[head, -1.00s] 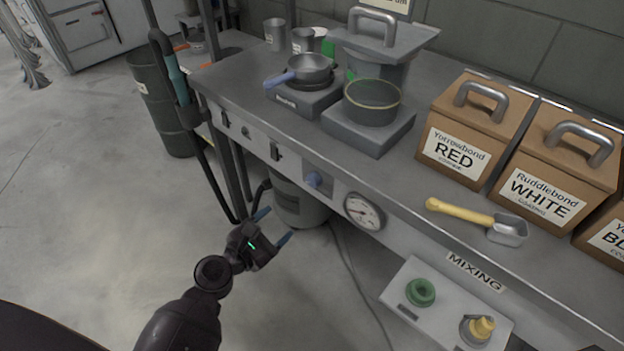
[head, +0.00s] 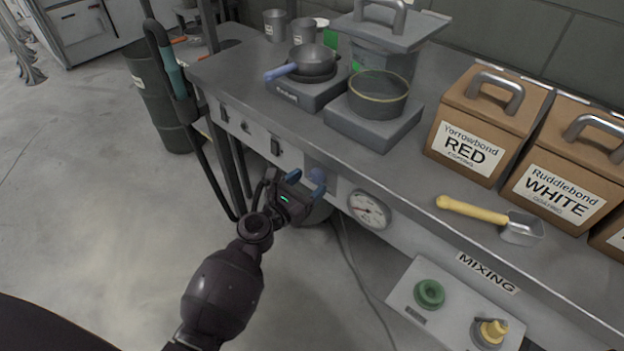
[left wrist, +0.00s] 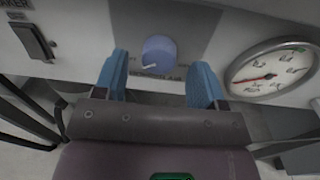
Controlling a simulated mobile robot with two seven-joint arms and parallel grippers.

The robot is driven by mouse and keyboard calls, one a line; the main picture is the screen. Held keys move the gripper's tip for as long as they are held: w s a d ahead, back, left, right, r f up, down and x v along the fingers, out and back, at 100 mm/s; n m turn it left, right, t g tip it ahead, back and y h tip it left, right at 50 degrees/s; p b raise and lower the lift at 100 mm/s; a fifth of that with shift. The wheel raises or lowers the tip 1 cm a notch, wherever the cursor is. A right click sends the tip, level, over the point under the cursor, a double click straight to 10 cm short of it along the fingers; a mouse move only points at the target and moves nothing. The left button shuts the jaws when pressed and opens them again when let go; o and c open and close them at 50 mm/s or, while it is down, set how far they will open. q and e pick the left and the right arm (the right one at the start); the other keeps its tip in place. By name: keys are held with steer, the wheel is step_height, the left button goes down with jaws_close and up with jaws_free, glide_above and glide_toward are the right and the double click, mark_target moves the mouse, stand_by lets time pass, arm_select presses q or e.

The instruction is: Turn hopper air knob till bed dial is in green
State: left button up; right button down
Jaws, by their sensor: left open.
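The blue hopper air knob (left wrist: 159,51) is on the front panel of the bench, with a white pointer mark toward its lower left. In the head view the knob (head: 317,174) is partly behind my left gripper. The round white dial (head: 368,209) sits to its right. In the left wrist view the dial (left wrist: 272,71) has a red needle pointing left and down; a small green mark shows at its upper right. My left gripper (head: 306,184) is open, its blue fingertips (left wrist: 158,82) on either side of and just short of the knob. My right gripper is not in view.
A black switch (left wrist: 37,42) is left of the knob. A mixing box with a green button (head: 429,293) and a yellow knob (head: 491,331) hangs lower right. On the bench are a pot (head: 378,95), a pan (head: 312,61), a scoop (head: 520,230) and labelled boxes (head: 470,140).

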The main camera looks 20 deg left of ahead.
arm_select(q)
steer(key=shift+x, duration=0.95)
steer(key=shift+c, duration=0.4)
steer(key=c, duration=0.8)
steer(key=shift+c, duration=0.2)
steer(key=shift+f, duration=0.1)
